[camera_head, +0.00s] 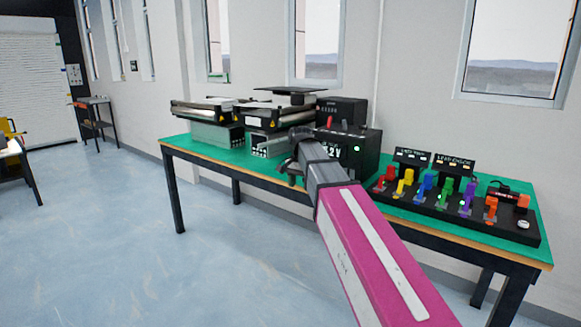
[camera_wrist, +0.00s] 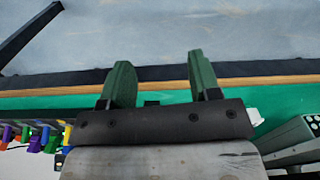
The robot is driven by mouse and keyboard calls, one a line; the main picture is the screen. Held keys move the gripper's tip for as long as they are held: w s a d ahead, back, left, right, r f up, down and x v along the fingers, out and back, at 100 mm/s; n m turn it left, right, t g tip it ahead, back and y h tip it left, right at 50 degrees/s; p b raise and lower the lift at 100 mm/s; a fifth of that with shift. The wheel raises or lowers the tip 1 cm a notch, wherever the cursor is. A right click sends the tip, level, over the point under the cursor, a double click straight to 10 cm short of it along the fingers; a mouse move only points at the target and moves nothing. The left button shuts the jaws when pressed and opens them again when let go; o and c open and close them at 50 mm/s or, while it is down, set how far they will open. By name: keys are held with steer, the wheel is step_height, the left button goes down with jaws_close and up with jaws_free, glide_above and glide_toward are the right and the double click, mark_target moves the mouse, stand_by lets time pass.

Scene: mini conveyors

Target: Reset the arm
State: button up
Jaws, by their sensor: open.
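My arm (camera_head: 365,250) reaches in from the lower right in the head view, a magenta link with a pale stripe and a grey wrist. Its end is over the front of the green-topped table (camera_head: 215,153), in front of the black power box. In the wrist view my gripper (camera_wrist: 160,68) has two green fingers spread wide apart, with nothing between them. The fingers point toward the table's wooden front edge and the floor beyond. In the head view the fingers are small and partly hidden by the wrist.
Two mini conveyors (camera_head: 207,112) stand at the table's back left. A panel of coloured levers (camera_head: 455,205) lies to the right. Blue floor (camera_head: 110,240) left of the table is clear.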

steer(key=s+d+f+n, duration=0.2)
steer(key=s+d+f, duration=0.3)
steer(key=f, duration=0.5)
steer(key=s+d+f+n, duration=0.2)
steer(key=s+d+f, duration=0.3)
steer(key=f, duration=0.6)
steer(key=s+d+f+n, duration=0.2)
steer(key=s+d+f, duration=0.3)
steer(key=f, duration=0.5)
steer(key=shift+s+d+f, duration=0.2)
steer(key=shift+s+f, duration=0.05)
steer(key=shift+s, duration=1)
